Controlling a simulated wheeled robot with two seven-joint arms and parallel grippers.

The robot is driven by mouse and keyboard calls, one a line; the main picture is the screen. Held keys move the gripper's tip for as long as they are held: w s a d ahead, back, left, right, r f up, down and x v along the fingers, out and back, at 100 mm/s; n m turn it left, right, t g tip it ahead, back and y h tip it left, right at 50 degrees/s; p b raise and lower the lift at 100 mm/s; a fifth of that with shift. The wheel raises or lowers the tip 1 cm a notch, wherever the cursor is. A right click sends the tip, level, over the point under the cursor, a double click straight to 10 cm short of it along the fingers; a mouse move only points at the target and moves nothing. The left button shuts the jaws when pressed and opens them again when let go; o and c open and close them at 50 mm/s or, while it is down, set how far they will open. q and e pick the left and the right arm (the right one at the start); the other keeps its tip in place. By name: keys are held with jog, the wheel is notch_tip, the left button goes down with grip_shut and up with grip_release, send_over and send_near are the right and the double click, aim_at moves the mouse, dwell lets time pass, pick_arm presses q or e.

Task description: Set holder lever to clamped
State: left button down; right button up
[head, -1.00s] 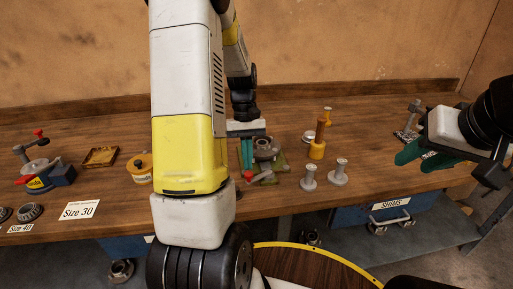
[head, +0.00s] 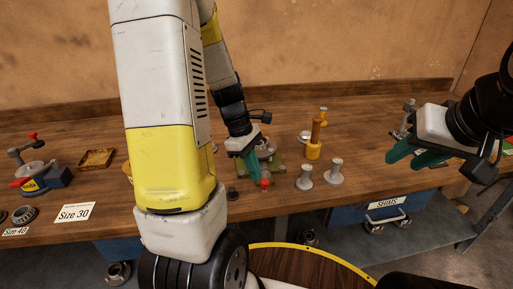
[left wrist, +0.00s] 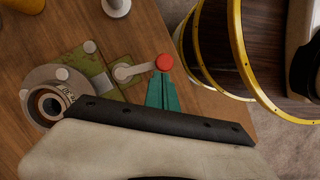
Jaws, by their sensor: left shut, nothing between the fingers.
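The holder is a green base plate (left wrist: 97,72) carrying a grey round fixture (left wrist: 42,100), at the left in the left wrist view. Its short grey lever (left wrist: 130,71) ends in a red knob (left wrist: 163,62), which also shows near the table's front edge in the head view (head: 264,183). My left gripper (head: 254,174) is shut and empty. Its teal fingertips (left wrist: 162,84) are right beside the knob; I cannot tell if they touch. In the head view my left gripper partly hides the holder. My right gripper (head: 412,159) is open and empty over the right side of the table.
Two grey posts (head: 305,177) (head: 334,171) and an orange post (head: 314,145) stand just right of the holder. A red-levered device (head: 40,176), a shallow tray (head: 97,158) and a Size 30 label (head: 74,213) lie at the left. A round yellow-rimmed top (head: 310,265) is in front.

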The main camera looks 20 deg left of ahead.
pick_arm(q)
jog(key=shift+d+n, duration=0.4)
jog(key=shift+n, duration=0.2)
jog(key=shift+d, duration=0.3)
jog(key=shift+s+d, duration=0.1)
jog(key=shift+d, duration=0.05)
